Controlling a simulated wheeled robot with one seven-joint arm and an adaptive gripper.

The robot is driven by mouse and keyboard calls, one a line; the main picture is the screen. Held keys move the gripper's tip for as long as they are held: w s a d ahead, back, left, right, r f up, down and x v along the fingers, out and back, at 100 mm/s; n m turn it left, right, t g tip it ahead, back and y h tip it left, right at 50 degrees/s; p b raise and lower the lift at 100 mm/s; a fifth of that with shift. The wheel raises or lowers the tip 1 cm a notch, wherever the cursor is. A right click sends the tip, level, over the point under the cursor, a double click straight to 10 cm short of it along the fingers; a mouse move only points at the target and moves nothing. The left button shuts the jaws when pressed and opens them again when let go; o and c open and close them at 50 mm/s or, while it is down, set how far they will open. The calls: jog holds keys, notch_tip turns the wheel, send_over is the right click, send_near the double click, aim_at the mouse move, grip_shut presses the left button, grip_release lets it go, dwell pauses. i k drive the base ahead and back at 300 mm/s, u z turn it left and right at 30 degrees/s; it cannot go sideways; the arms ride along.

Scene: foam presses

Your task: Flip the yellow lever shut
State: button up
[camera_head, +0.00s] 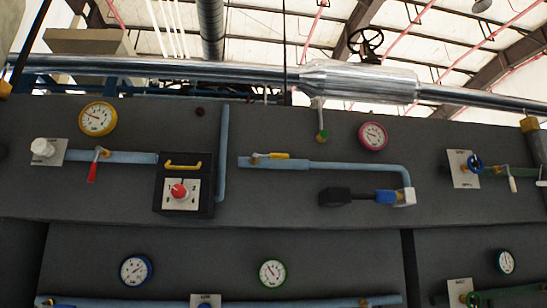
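A small yellow lever (279,155) sits on a valve on the light blue pipe (345,167), in the upper middle of the grey panel. A second yellow part, a bar handle (183,167), is on the black box (162,190) to the left, above a white plate with a red knob (179,191). My gripper is not in view.
A red-handled valve (92,170) is at left, and a blue-wheeled valve (475,164) at right. Yellow (97,119) and pink (373,135) gauges stick out above. The pipe ends in a white-and-blue fitting with a black block (335,197).

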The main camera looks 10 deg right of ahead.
aim_at(273, 156)
jog(key=z, duration=0.2)
jog(key=k, duration=0.5)
jog(key=z, duration=0.6)
jog(key=k, duration=0.85)
jog(key=u, duration=0.1)
jog(key=i, duration=0.4)
jog(key=u, duration=0.95)
jog(key=i, duration=1.25)
jog(key=z, duration=0.3)
